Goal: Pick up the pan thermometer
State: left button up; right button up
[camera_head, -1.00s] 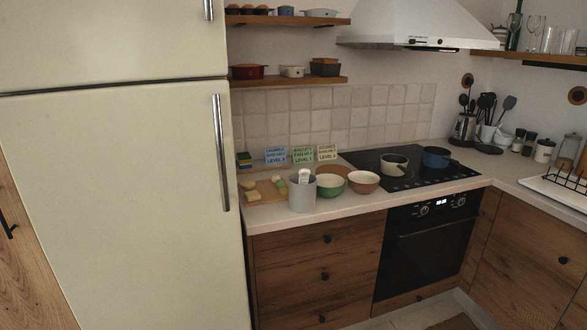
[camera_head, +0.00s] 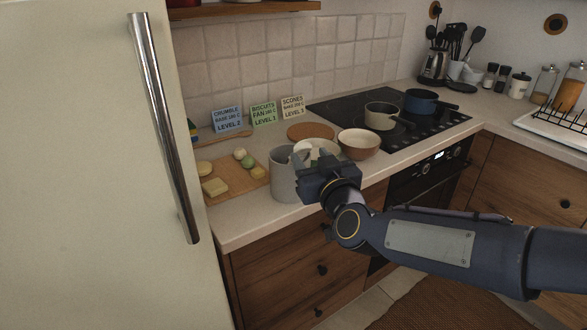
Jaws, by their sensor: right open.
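My right gripper (camera_head: 322,170) reaches in from the right. It is open, over the right side of the grey canister (camera_head: 285,178) near the counter's front edge. I cannot tell whether its fingers touch anything. The pan thermometer is not clearly visible; a pale upright item stood out of the canister's top before, and my gripper covers that area now. My left gripper is not in view.
A brown bowl (camera_head: 358,144) stands right of my gripper. A cutting board (camera_head: 238,176) with food pieces lies left of the canister. Recipe cards (camera_head: 263,114) stand behind. A cream pot (camera_head: 381,116) and blue pan (camera_head: 422,102) are on the hob. The fridge (camera_head: 85,190) borders the left.

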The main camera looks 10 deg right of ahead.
jog(key=shift+w+r, duration=0.15)
jog(key=shift+w, duration=0.7)
jog(key=w, duration=0.1)
jog(key=w+p, duration=0.1)
jog(key=w, duration=0.3)
jog(key=shift+w+a+r, duration=0.15)
jog(key=shift+a, duration=0.25)
grip_shut()
